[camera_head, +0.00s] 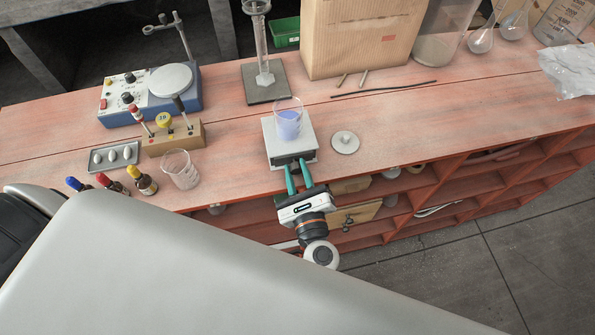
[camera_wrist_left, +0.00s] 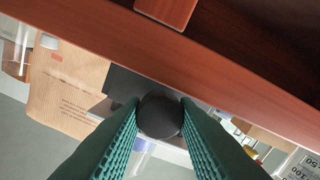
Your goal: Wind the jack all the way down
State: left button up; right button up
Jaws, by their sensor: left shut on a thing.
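The jack (camera_head: 270,152) stands near the front edge of the bench, with a pale grey top plate and a dark body below. A glass beaker with blue-violet liquid (camera_head: 289,125) stands on its plate. My left gripper (camera_head: 298,177) is at the front of the jack, with its two green fingers pointing at it. In the left wrist view the fingers are closed on a round black knob (camera_wrist_left: 160,116), which is the jack's. The knob is hidden in the head view. My right gripper is not in view.
A round grey lid with a knob (camera_head: 345,143) lies right of the jack. An empty beaker (camera_head: 180,169) and small dropper bottles (camera_head: 143,181) stand to the left near the edge. A measuring cylinder (camera_head: 262,50) and a cardboard box (camera_head: 355,40) stand behind.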

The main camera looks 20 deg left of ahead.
pick_arm(q)
jog(key=o, duration=1)
